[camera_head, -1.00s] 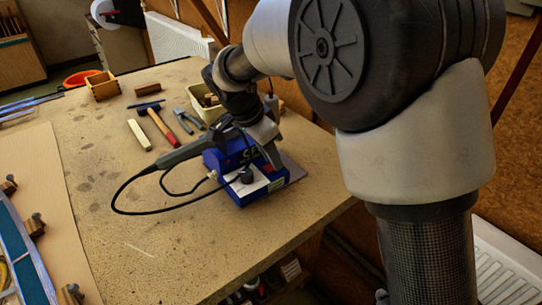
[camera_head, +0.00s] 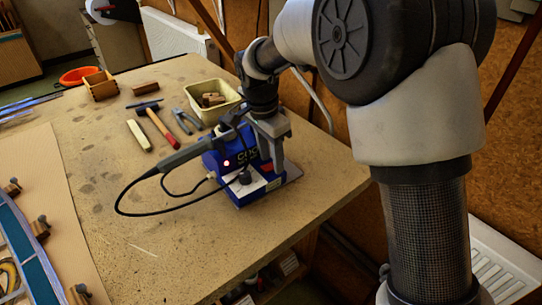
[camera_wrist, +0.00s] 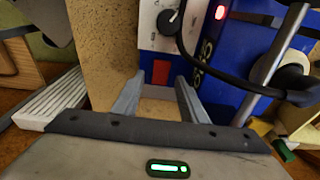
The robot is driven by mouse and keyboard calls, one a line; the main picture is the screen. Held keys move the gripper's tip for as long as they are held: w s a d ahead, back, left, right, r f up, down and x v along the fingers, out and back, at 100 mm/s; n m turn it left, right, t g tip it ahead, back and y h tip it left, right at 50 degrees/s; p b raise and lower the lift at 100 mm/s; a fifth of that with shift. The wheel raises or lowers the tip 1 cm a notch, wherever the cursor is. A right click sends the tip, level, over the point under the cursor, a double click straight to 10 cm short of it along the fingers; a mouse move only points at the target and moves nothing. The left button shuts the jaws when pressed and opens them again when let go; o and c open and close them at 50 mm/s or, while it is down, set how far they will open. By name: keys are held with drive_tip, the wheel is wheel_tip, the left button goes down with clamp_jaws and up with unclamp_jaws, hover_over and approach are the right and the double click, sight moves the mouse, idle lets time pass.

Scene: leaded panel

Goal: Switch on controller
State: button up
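The controller (camera_head: 234,172) is a blue box with a pale front panel and a dark knob (camera_head: 245,177), standing on the workbench. In the head view my gripper (camera_head: 272,150) is at the right side of the controller; any contact cannot be told.
A soldering iron (camera_head: 185,153) rests at the controller with its black cable looping left over the bench (camera_head: 170,235). A hammer (camera_head: 158,126), pliers (camera_head: 187,120) and a cream bin (camera_head: 213,100) lie behind. The bench's right edge is close to my arm.

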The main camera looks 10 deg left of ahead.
sight(264, 168)
wheel_tip(264, 168, up, 17)
drive_tip(key=s+a+p, duration=0.1)
drive_tip(key=p, duration=0.1)
drive_tip(key=shift+s+a+p, duration=0.3)
drive_tip(key=shift+s, duration=0.05)
drive_tip(key=shift+r, duration=0.15)
